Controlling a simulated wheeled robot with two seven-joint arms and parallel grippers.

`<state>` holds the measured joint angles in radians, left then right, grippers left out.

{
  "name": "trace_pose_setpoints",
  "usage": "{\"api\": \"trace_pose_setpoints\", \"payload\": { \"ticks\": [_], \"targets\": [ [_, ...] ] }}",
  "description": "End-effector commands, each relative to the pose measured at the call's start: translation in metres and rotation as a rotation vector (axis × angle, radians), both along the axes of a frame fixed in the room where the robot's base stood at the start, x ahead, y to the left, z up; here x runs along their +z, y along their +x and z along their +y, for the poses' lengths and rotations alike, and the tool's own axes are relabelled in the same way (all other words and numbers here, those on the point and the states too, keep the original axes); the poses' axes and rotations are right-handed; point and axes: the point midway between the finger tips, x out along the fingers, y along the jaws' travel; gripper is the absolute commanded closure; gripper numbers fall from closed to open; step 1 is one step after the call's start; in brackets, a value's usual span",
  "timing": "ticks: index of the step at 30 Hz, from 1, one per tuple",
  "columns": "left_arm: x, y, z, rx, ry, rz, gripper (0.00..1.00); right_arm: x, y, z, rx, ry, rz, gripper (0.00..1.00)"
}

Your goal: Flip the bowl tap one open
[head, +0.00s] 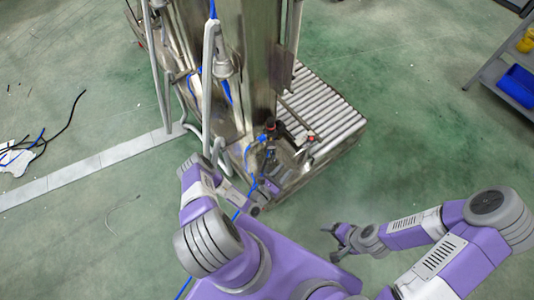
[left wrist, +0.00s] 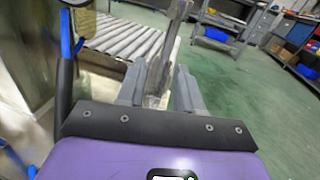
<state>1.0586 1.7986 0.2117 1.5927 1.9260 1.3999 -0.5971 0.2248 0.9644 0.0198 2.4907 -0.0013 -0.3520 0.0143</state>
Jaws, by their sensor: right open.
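The metal machine (head: 250,60) stands at the top centre of the head view, with small fittings and a red-tipped part (head: 311,138) on its near side. I cannot tell for sure which fitting is bowl tap one. My left gripper (head: 273,168) is close to these fittings and small in the head view. In the left wrist view its two grey fingers (left wrist: 160,88) are apart. A grey metal bar (left wrist: 174,45) rises between or just beyond them; contact is not clear. My right gripper (head: 338,240) is open and empty above the floor, away from the machine.
A roller conveyor (head: 325,105) adjoins the machine on the right. Blue hoses (left wrist: 66,45) and a dark post run close on the left of the wrist view. Shelving with a blue bin (head: 518,85) is far right. Green floor (head: 420,120) is clear; cables (head: 60,130) lie left.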

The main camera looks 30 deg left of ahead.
Motion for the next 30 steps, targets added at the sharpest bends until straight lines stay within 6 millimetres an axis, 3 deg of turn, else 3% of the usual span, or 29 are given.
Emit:
{"api": "trace_pose_setpoints", "payload": {
  "ticks": [1, 3, 7, 11, 21, 30],
  "targets": [
    [-0.009, -0.004, 0.026, 0.134, 0.007, 0.002, 0.65, 0.002, 0.0, 0.0, 0.0, 0.0, 0.0, 0.14],
    [-0.018, -0.01, 0.054, 0.274, 0.025, 0.003, 0.65, 0.002, 0.0, 0.0, 0.0, 0.0, 0.0, 0.14],
    [-0.027, -0.019, 0.082, 0.419, 0.051, 0.006, 0.65, 0.002, 0.0, 0.0, 0.0, 0.0, 0.0, 0.14],
    [-0.029, -0.011, 0.092, 0.451, 0.06, 0.006, 0.65, -0.002, 0.0, 0.0, 0.0, 0.0, 0.0, 0.14],
    [-0.03, 0.039, 0.104, 0.444, 0.058, 0.004, 0.65, -0.02, 0.0, 0.0, 0.0, 0.0, 0.0, 0.14],
    [-0.028, 0.052, 0.108, 0.444, 0.056, 0.007, 0.65, -0.023, 0.0, 0.0, 0.0, 0.0, 0.0, 0.14]
  ]
}}
